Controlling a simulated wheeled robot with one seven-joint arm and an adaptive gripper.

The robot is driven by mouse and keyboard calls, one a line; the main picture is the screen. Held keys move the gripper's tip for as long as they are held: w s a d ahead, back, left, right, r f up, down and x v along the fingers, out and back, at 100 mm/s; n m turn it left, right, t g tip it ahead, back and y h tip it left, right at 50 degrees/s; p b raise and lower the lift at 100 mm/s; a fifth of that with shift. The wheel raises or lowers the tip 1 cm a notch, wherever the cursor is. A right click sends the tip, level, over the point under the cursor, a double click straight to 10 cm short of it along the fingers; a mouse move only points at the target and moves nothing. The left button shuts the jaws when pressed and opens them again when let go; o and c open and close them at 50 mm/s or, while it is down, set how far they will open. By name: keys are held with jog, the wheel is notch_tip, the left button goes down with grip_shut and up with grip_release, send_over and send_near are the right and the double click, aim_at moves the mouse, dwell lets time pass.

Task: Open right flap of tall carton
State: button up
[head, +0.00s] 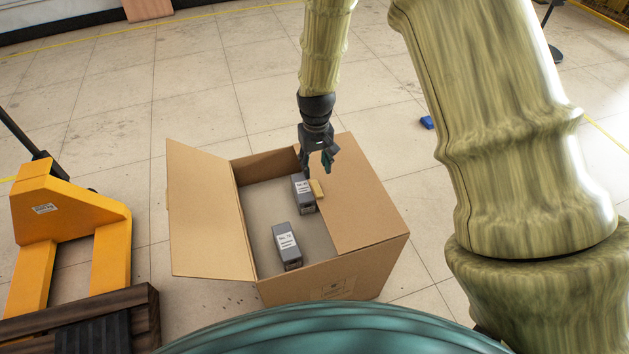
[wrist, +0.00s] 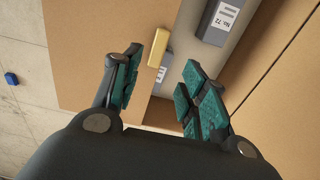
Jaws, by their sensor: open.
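The tall brown cardboard carton (head: 340,285) stands on the floor. Its left flap (head: 208,215) is folded outward. Its right flap (head: 350,205) lies flat across the right side of the opening, and also shows in the wrist view (wrist: 85,40). A small yellow tab (head: 317,189) sits on the flap's inner edge; it shows close to one finger in the wrist view (wrist: 157,45). My gripper (head: 319,172) is open and empty over the carton, near the far end of that edge. In the wrist view, its fingers (wrist: 160,92) are spread. I cannot tell whether they touch the flap.
Two grey labelled boxes, a far one (head: 303,195) and a near one (head: 287,247), are inside the carton. A yellow pallet jack (head: 75,225) stands at the left. A small blue object (head: 427,122) lies on the floor behind right. The floor behind the carton is mostly clear.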

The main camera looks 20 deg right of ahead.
aim_at(317, 187)
notch_tip(317, 187, down, 10)
jog(key=shift+d+r, duration=0.15)
jog(key=shift+r, duration=0.1)
dwell(0.3)
grip_shut()
